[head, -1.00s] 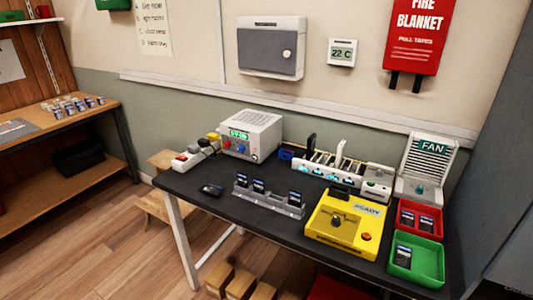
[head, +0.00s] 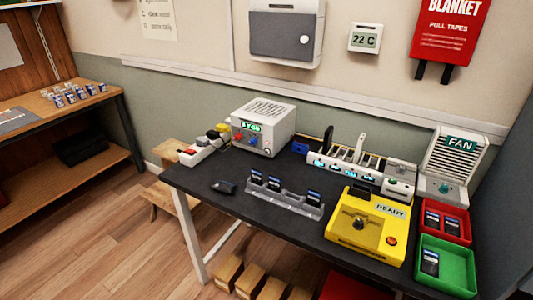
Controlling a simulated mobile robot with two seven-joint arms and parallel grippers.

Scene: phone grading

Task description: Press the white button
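No clearly white push button can be made out in the head view. A yellow box (head: 340,232) on the dark table (head: 275,225) carries a READY display (head: 391,210), a dark knob (head: 359,222) and a red button (head: 392,241). A small grey-white box (head: 401,170) behind it has a greenish button (head: 393,182). A white power supply (head: 272,116) at the back left has a lit green display and red and blue knobs. The wall cabinet (head: 285,12) has a round white knob (head: 305,40). Neither of my grippers is in view.
A grey rack (head: 290,207) with several dark phones stands at the table's front. A red tray (head: 459,217) and green tray (head: 458,271) are at the right, a fan unit (head: 455,165) behind. A power strip (head: 205,148) lies at the left. The front left tabletop is mostly clear.

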